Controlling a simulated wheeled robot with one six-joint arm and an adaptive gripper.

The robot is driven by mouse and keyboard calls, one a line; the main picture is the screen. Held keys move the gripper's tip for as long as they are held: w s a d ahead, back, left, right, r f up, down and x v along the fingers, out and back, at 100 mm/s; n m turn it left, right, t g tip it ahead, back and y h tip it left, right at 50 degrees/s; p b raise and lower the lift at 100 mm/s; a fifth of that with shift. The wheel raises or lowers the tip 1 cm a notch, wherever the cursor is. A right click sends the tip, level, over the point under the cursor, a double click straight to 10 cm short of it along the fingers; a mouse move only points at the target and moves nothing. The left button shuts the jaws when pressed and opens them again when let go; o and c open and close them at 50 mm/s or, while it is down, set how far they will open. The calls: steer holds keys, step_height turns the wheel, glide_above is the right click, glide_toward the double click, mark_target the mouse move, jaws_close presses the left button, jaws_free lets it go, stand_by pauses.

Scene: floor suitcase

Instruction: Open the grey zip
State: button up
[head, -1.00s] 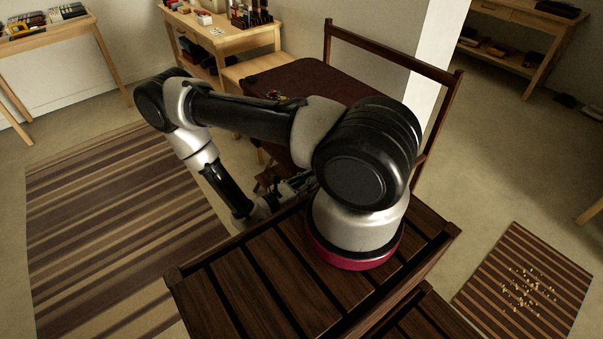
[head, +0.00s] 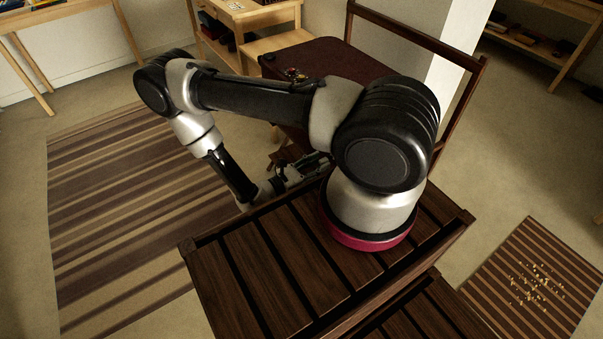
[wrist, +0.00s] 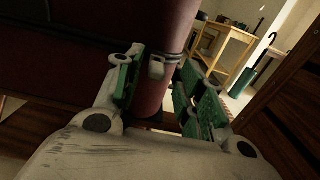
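The dark red suitcase (head: 335,58) stands behind my arm in the head view, with its lower front partly hidden. In the wrist view its red side (wrist: 95,45) fills the upper left, with a dark zip line running across it. A small grey zip pull (wrist: 157,67) sits on that line near the suitcase's corner. My gripper (wrist: 163,74) is open, its green-padded fingers to the left and right of the pull. I cannot tell whether either finger touches it. In the head view my gripper (head: 302,167) is low by the suitcase front, partly hidden.
A dark wooden frame (head: 470,95) rises behind and right of the suitcase. Wooden tables with items (head: 250,22) stand at the back. A striped rug (head: 110,215) lies at left, and a smaller mat with scattered bits (head: 535,285) at right. The floor between is clear.

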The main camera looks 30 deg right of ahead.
steer(key=a, duration=0.9)
steer(key=shift+s, duration=0.2)
